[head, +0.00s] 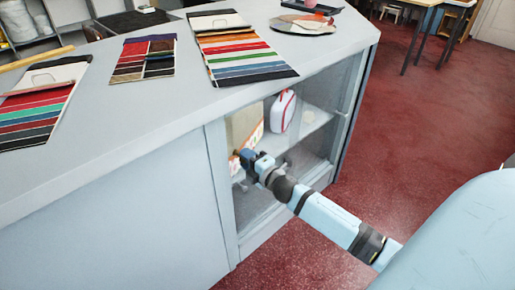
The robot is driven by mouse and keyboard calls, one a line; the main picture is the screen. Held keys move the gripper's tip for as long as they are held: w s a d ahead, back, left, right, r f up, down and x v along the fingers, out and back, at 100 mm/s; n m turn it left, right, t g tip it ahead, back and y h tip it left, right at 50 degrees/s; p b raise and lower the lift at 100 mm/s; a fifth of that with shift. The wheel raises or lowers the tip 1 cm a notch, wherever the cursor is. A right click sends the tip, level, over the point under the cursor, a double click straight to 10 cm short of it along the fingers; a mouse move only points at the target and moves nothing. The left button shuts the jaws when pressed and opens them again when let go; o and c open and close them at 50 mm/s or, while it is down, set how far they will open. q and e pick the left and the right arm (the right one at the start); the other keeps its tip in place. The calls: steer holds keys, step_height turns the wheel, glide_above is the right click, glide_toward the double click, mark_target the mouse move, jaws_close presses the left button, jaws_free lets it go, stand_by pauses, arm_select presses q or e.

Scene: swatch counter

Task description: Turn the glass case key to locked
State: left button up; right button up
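The glass case (339,92) is a glazed cabinet built into the end of the grey counter. My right gripper (241,161) is at its front, close to the left upright of the frame. The gripper is small and dark here, and I cannot tell whether its fingers are open or shut. The key and its lock cannot be made out; the gripper may be covering them. The key's position cannot be read. My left gripper is not in view.
The counter top (120,115) carries several fabric swatch cards (245,58) and a dark tray (312,7). Inside the case stand a white case with red trim (283,111) and a tan box (246,122). Red floor (430,120) is clear to the right, with tables at the back.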

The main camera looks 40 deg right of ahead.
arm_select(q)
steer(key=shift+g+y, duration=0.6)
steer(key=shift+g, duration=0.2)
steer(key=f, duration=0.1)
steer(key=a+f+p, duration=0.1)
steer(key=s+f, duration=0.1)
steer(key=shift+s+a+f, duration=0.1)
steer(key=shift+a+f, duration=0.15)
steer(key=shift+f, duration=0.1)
arm_select(e)
steer(key=s+d, duration=0.1)
steer(key=s, duration=1.2)
steer(key=shift+s, duration=0.15)
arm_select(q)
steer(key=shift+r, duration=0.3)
